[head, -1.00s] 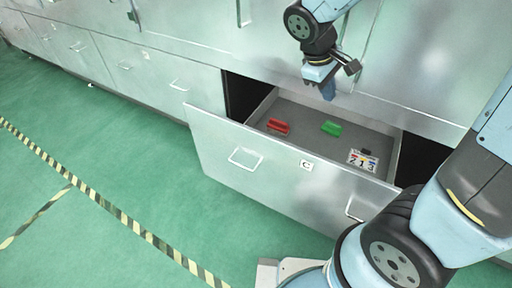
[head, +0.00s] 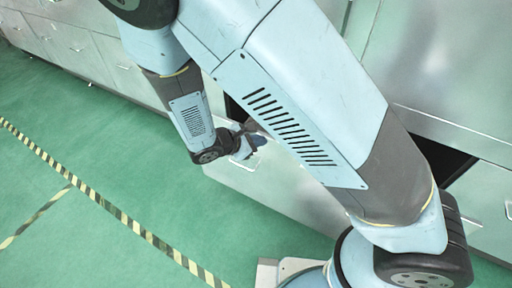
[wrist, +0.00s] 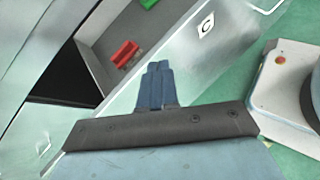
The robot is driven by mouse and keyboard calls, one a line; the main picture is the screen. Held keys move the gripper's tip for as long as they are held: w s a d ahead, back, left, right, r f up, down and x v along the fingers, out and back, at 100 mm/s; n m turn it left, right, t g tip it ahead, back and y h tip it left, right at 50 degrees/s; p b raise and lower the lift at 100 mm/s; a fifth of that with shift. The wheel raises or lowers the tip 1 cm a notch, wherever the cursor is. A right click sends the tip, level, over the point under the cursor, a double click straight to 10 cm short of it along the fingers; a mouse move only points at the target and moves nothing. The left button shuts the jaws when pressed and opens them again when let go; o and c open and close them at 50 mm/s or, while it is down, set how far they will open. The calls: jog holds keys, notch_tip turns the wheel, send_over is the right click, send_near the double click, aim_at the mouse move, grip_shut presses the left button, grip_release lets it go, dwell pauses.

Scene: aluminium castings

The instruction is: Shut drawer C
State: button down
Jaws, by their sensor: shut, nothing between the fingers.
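Drawer C is pulled out from the metal cabinet. Its pale metal front (head: 280,188) shows below my arm in the head view, and the front (wrist: 195,62) with its C label (wrist: 206,25) shows in the wrist view. My gripper (wrist: 158,66) is shut and empty. Its fingertips overlap the drawer front in the wrist view; I cannot tell whether they touch it. In the head view my gripper (head: 257,141) is near the drawer's left end, and my arm hides most of the drawer.
A red block (wrist: 125,53) and a green block (wrist: 149,3) lie inside the drawer. Other closed drawers (head: 70,50) line the cabinet to the left. Green floor (head: 100,170) with striped tape (head: 110,210) is clear on the left.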

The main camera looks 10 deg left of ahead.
jog(key=s+a+f+n+t+y, duration=0.3)
jog(key=s+a+f+n+t, duration=0.2)
jog(key=a+f+n, duration=0.3)
jog(key=d+x, duration=0.1)
jog(key=x, duration=1.3)
jog(key=shift+w+d+r+h, duration=0.2)
jog(key=shift+r+h, duration=0.1)
jog(key=shift+t, duration=0.3)
